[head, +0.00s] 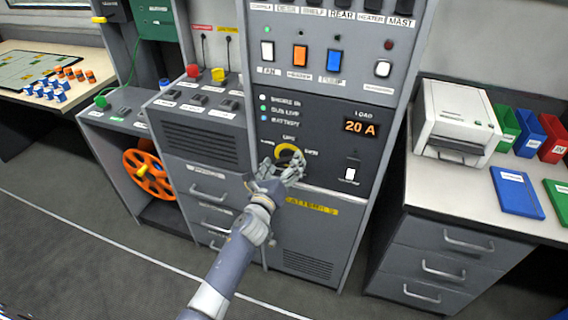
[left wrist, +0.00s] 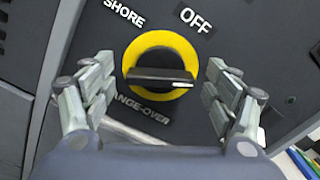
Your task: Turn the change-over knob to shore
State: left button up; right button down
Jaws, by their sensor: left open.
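The change-over knob is a black bar handle on a yellow ring on the dark panel. In the head view its yellow ring (head: 289,151) shows just above my left gripper (head: 279,174), which hides part of it. In the left wrist view the knob (left wrist: 160,78) is between and beyond the fingers of my left gripper (left wrist: 160,90), which is open and appears apart from it. The black bar lies nearly level, with a pale mark at its right end. The label SHORE (left wrist: 124,12) is at upper left of the ring, OFF (left wrist: 195,20) at upper right. My right gripper is not in view.
The panel's 20 A load display (head: 360,127) and a white switch (head: 350,174) are right of the knob. Coloured rocker switches (head: 300,55) are above. An orange wheel (head: 148,175) is at left. A printer (head: 456,120) stands on the right counter.

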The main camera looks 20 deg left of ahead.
pick_arm(q)
jog(key=shift+w, duration=0.2)
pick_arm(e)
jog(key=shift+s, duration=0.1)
pick_arm(q)
jog(key=c, duration=1.1)
jog(key=shift+o, duration=0.2)
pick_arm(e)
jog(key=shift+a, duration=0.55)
